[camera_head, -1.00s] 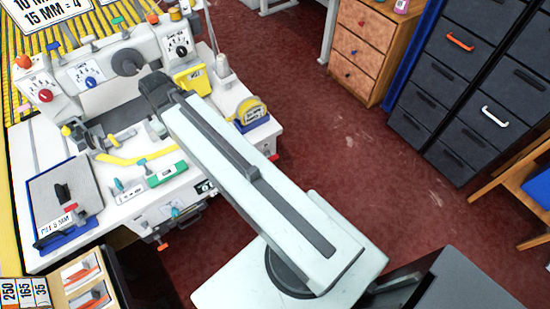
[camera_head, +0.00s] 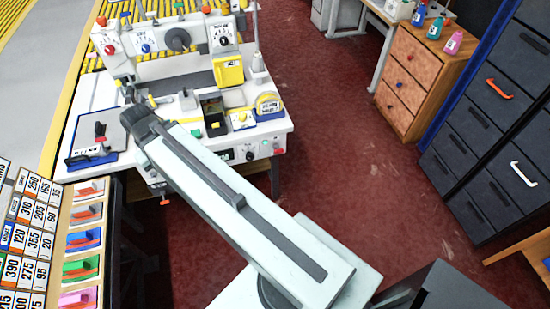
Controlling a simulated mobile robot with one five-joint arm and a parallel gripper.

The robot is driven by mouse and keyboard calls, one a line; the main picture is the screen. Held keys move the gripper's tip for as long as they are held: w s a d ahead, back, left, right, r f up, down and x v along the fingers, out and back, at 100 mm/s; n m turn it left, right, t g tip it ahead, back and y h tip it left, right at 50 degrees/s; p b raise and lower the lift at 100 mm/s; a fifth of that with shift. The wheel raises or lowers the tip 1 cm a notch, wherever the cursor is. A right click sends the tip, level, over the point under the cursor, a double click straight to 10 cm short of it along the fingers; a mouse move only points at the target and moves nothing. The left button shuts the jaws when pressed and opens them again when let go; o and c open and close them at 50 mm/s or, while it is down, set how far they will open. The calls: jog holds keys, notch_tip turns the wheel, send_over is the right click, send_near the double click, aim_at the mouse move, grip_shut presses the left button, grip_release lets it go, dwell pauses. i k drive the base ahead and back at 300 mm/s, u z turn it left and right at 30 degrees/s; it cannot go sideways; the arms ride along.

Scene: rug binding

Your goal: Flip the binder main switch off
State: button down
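The binder (camera_head: 186,70) is a white machine on a white bench at the upper left. Its head carries a red knob (camera_head: 110,49), a blue knob (camera_head: 146,48) and a black dial (camera_head: 223,40). Its front panel has a black round control (camera_head: 249,155) and a red knob (camera_head: 278,150). I cannot tell which control is the main switch or how it is set. My arm reaches up and left across the picture. The dark end with my gripper (camera_head: 139,117) is over the bench's front left part; the fingers are not discernible.
A number board (camera_head: 28,235) and a rack of coloured pieces (camera_head: 84,240) are at lower left. Wooden drawers (camera_head: 409,80) and dark cabinets (camera_head: 490,120) stand right. Red floor between is clear.

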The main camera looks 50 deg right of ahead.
aim_at(276, 147)
jog(key=u, duration=0.3)
jog(key=k, duration=0.7)
jog(key=u, duration=0.65)
jog(key=i, duration=0.9)
jog(key=z, duration=0.6)
jog(key=i, duration=0.8)
jog(key=z, duration=0.15)
jog(key=k, duration=0.6)
jog(key=z, duration=0.2)
jog(key=i, duration=0.6)
jog(key=u, duration=0.05)
